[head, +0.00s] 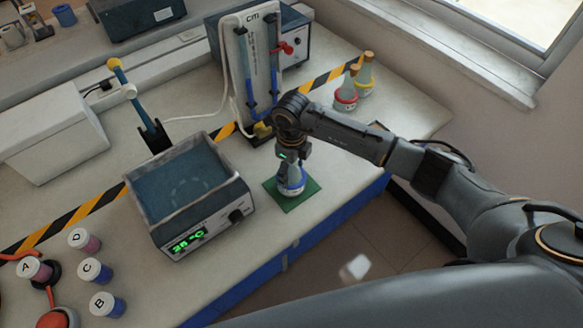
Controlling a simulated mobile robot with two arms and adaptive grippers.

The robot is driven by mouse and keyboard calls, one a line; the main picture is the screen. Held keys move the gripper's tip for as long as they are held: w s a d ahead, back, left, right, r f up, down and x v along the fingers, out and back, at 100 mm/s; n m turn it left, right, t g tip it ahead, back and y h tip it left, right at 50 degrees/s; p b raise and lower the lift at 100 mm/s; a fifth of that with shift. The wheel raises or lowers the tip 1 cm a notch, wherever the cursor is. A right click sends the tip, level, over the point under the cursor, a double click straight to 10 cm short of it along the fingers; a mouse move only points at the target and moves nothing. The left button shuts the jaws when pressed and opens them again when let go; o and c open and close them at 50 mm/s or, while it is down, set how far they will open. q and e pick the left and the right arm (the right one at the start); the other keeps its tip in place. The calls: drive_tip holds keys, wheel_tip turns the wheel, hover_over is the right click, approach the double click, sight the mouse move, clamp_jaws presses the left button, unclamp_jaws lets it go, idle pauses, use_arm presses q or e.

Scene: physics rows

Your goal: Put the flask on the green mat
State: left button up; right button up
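The flask (291,186), with a blue band and a pale body, is upright over the green mat (305,199). Its base appears to rest on the mat, near the bench's front edge. My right gripper (291,160) is directly above the flask, at its neck, and hides its upper part. The fingers are too small and dark to show whether they are closed on the neck. My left gripper is not in view.
A water bath (185,180) with a green display stands close left of the mat. Behind are a tube stand (252,65) and other flasks (364,78). Lettered jars (95,270) sit at the lower left. Striped tape (95,205) crosses the bench.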

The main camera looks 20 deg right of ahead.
drive_tip(key=shift+o, duration=0.3)
drive_tip(key=shift+r, duration=0.25)
drive_tip(key=shift+w+r, duration=0.1)
drive_tip(key=shift+r, duration=0.25)
wheel_tip(320, 180, up, 10)
drive_tip(key=b, duration=0.3)
drive_tip(key=shift+f, duration=0.2)
drive_tip(key=shift+r, duration=0.8)
